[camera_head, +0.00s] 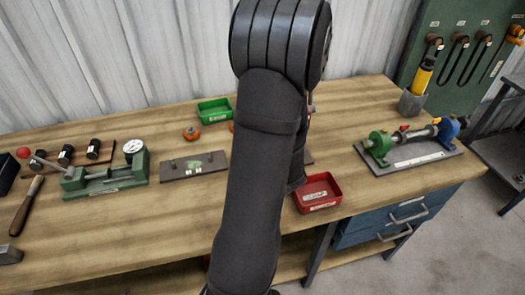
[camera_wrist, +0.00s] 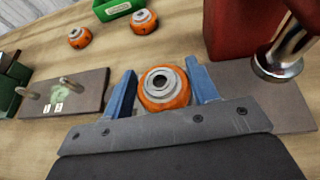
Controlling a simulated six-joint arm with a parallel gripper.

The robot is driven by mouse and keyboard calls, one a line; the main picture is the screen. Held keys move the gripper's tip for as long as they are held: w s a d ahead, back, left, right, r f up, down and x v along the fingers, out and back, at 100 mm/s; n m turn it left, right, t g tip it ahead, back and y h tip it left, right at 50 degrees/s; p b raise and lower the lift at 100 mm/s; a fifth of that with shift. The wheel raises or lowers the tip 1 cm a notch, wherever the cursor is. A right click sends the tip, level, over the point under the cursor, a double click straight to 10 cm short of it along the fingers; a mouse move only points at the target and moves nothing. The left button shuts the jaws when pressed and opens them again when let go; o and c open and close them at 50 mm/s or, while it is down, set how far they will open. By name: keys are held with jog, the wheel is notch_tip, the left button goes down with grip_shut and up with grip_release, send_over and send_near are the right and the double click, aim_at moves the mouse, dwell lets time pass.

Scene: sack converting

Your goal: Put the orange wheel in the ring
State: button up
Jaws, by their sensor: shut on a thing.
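In the wrist view my gripper (camera_wrist: 162,70) has its two blue fingers on either side of an orange wheel (camera_wrist: 181,97), shut on it. The wheel has a grey metal hub with a dark centre hole facing the camera. Two more orange wheels (camera_wrist: 79,38) (camera_wrist: 144,22) lie on the bench beyond, apart from the gripper. One also shows in the head view (camera_head: 191,134). My arm hides the gripper and the held wheel in the head view. I cannot make out the ring for certain in either view.
A red body with a metal rod and round foot (camera_wrist: 277,68) stands close right of the gripper over a grey plate (camera_wrist: 292,106). A plate with two pins (camera_wrist: 92,88) lies left. A green tray (camera_head: 213,110) is behind; a red tray (camera_head: 318,190) is near the front edge.

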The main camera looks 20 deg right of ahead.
jog(key=shift+f, duration=0.6)
jog(key=o, duration=0.8)
jog(key=shift+f, duration=0.15)
jog(key=a+v, duration=0.1)
jog(key=v, duration=1.1)
jog(key=shift+d, duration=0.45)
